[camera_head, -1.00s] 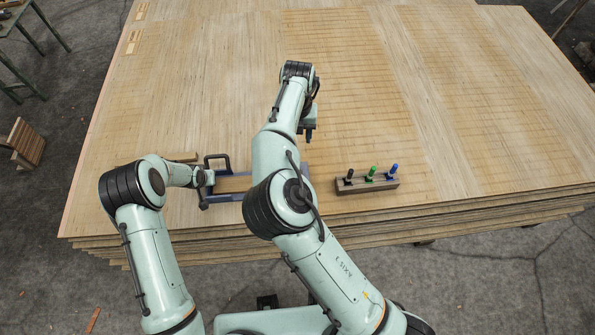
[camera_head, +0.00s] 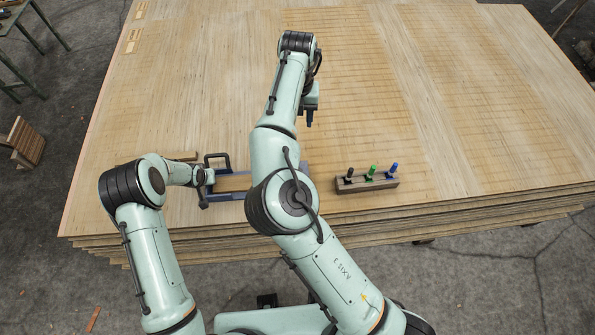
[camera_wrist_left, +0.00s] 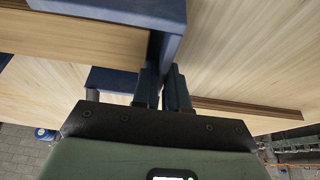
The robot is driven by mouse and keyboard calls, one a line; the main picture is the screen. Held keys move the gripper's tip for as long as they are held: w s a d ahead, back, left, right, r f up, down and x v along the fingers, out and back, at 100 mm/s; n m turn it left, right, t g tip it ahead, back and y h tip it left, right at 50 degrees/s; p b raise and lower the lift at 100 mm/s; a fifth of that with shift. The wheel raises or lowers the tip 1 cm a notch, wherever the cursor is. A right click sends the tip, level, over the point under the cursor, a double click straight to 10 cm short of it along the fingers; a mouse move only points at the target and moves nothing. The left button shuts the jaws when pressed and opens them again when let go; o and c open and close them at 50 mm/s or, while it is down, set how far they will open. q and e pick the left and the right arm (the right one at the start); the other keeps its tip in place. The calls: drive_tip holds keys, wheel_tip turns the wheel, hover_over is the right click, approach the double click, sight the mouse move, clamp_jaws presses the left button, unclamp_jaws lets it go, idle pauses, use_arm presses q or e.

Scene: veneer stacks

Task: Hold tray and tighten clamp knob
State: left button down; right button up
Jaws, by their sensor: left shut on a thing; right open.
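The blue tray (camera_head: 228,196) with a wooden inside and a dark handle lies near the front edge of the veneer stack. My left gripper (camera_head: 206,180) is shut on the tray's left side. In the left wrist view its fingers (camera_wrist_left: 164,88) close at the blue tray edge (camera_wrist_left: 168,22). My right gripper (camera_head: 310,118) is open and empty above the veneer, behind the tray and to its right. My right arm hides the tray's right part. I cannot make out a clamp knob.
A wooden block (camera_head: 368,185) holding black, green and blue upright pieces stands right of the tray. A wooden strip (camera_head: 183,157) lies behind the tray at left. The veneer (camera_head: 440,80) is clear at the back and right.

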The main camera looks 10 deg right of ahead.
use_arm(q)
drive_tip(key=c, duration=1.1)
unclamp_jaws()
drive_tip(key=shift+r, duration=0.15)
drive_tip(key=shift+p+v, duration=0.45)
drive_tip(key=shift+v, duration=8.95)
drive_tip(key=shift+s, duration=0.15)
